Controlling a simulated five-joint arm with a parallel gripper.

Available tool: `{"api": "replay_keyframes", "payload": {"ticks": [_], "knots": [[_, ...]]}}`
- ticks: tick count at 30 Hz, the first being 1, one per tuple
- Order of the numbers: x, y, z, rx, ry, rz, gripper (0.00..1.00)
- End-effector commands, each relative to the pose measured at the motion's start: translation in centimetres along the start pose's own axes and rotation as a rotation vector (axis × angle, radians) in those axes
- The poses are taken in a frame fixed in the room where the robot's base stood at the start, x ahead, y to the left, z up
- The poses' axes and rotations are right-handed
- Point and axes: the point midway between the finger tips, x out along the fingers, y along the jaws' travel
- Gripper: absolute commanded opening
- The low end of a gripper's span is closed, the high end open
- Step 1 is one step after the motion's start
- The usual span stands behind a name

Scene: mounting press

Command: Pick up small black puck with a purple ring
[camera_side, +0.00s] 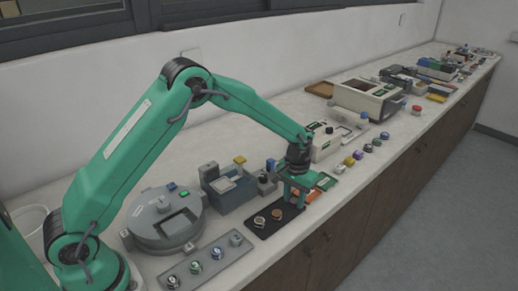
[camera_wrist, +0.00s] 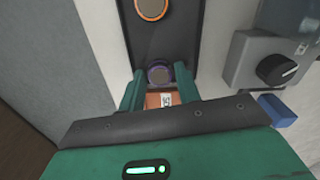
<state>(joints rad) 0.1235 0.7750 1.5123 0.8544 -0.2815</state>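The small black puck with a purple ring (camera_wrist: 158,74) sits near one end of a black tray (camera_wrist: 187,38) in the wrist view. My gripper (camera_wrist: 157,84) is open, with a green finger on either side of the puck and a visible gap to each. I cannot tell how high the fingertips are above the tray. In the side view my gripper (camera_side: 294,198) points down at the far end of the black tray (camera_side: 262,233). The purple-ringed puck cannot be made out there.
An orange-ringed puck (camera_wrist: 152,8) sits further along the tray. An orange labelled item (camera_wrist: 160,100) shows between the fingers. A grey box with a black knob (camera_wrist: 277,68) stands to the right. A grey round machine (camera_side: 165,222) and more bench items stand nearby.

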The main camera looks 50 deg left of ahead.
Motion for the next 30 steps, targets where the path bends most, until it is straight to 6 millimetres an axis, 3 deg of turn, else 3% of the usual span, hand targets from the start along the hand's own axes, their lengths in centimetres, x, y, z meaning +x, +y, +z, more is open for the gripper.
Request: {"api": "replay_keyframes", "payload": {"ticks": [1,4,17,27,30], "knots": [[0.0,0.0,0.0,0.0,0.0,0.0,0.22],[0.0,0.0,0.0,0.0,0.0,0.0,0.04],[-0.6,0.0,-0.1,0.0,0.002,0.0,0.04],[-4.5,0.1,0.0,0.001,0.004,0.001,0.04],[-5.4,1.4,1.4,0.004,0.002,0.001,0.04]]}}
